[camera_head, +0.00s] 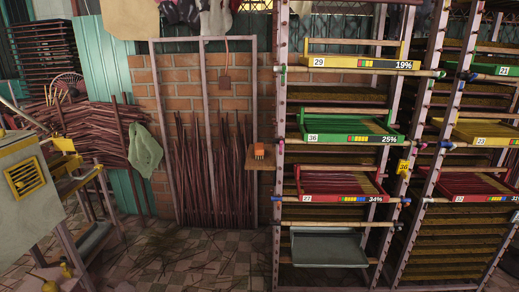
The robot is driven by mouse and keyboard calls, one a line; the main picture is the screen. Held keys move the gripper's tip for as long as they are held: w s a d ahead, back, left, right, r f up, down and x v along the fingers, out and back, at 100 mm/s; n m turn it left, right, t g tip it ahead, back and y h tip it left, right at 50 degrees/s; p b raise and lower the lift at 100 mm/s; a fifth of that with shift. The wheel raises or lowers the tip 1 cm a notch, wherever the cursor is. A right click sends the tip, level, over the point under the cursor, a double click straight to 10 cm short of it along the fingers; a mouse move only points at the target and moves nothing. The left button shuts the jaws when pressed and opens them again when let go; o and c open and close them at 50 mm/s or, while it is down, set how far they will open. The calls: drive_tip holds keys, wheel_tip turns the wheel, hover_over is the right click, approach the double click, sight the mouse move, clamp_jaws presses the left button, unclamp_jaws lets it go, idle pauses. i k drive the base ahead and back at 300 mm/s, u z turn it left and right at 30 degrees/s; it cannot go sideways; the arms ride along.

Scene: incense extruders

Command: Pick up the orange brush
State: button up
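A small orange object (259,150), which looks like the orange brush, sits on a small brown wooden shelf (254,163). The shelf sticks out at the left side of the tall rack, in front of the brick wall. The object is too small to make out its bristles or handle. My gripper is not in view.
A tall rack (281,120) holds yellow, green (350,130) and red (335,186) trays, with a grey tray (328,249) low down. Sticks lean on the brick wall (178,82). A machine (24,180) stands at the left. The tiled floor (205,262) between is mostly clear.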

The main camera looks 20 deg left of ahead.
sight(258, 147)
drive_tip(key=u, duration=1.55)
drive_tip(key=i, duration=2.9)
drive_tip(key=z, duration=1.45)
